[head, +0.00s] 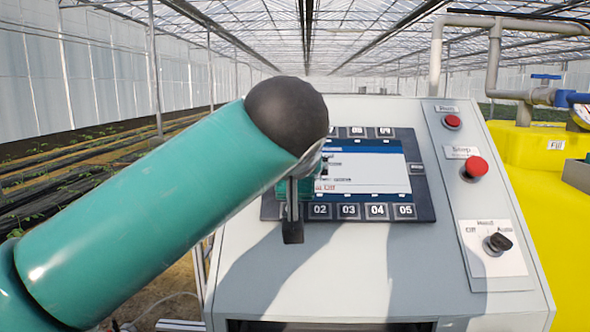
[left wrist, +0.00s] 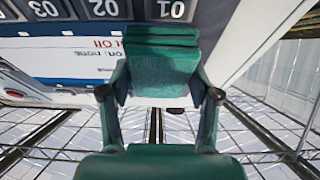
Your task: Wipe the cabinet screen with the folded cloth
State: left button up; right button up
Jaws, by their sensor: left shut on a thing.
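The cabinet screen (head: 375,172) is a lit panel with a blue band and white area in a dark frame, with numbered buttons below it. In the left wrist view the screen (left wrist: 62,62) appears upside down. My left gripper (head: 291,215) is in front of the screen's left part and its lower left corner, and my arm hides that side. In the left wrist view my left gripper (left wrist: 163,92) is shut on the folded green cloth (left wrist: 162,62), whose layered end lies over the screen by button 01. I cannot tell whether the cloth touches the glass. My right gripper is not in view.
The grey cabinet (head: 350,270) has a red stop button (head: 475,168), a smaller red button (head: 452,121) and a black selector knob (head: 498,242) on its right. A yellow tank (head: 555,190) and pipes (head: 493,60) stand further right. Space above the cabinet is free.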

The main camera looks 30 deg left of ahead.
pick_arm(q)
jog(key=shift+w+d+r+p, duration=0.1)
jog(key=shift+w+d+p, duration=0.2)
jog(key=shift+d, duration=0.45)
jog(key=shift+w+d+r+p, duration=0.1)
jog(key=shift+w+d+p, duration=0.2)
jog(key=shift+d, duration=0.4)
jog(key=shift+w+d+f, duration=0.1)
jog(key=shift+w+d, duration=0.1)
jog(key=shift+d, duration=0.15)
jog(key=shift+w+f, duration=0.1)
jog(key=shift+s+a+f+b, duration=0.1)
jog(key=shift+s+a+b, duration=0.35)
jog(key=shift+a, duration=0.5)
jog(key=shift+s+a+f+b, duration=0.1)
jog(key=shift+s+a+b, duration=0.3)
jog(key=shift+a, duration=0.5)
jog(key=shift+r, duration=0.1)
